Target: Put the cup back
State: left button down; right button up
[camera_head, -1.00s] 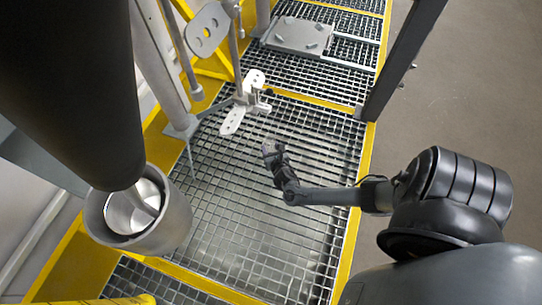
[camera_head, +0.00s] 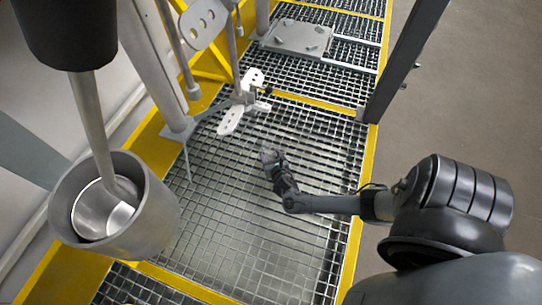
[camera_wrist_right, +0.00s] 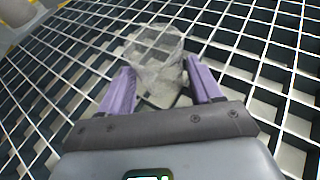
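My right gripper (camera_head: 272,160) reaches in from the right and hangs over the grating in the middle of the head view. In the right wrist view, its two purple fingers (camera_wrist_right: 158,78) stand apart on either side of a clear, see-through cup (camera_wrist_right: 156,50). The grating shows through the cup. In the head view the cup (camera_head: 268,151) is only a small, pale shape at the fingertips. My left gripper is not in view.
A grey metal vessel (camera_head: 160,222) with a shaft (camera_head: 93,125) running down into it from a black cylinder (camera_head: 66,35) stands at the left. A white bracket (camera_head: 232,118) on a post lies beyond my gripper. A dark upright post (camera_head: 402,60) stands at the upper right. Open grating (camera_head: 250,235) lies nearer.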

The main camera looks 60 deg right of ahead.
jog(key=shift+o, duration=0.9)
jog(key=shift+w+a, duration=0.1)
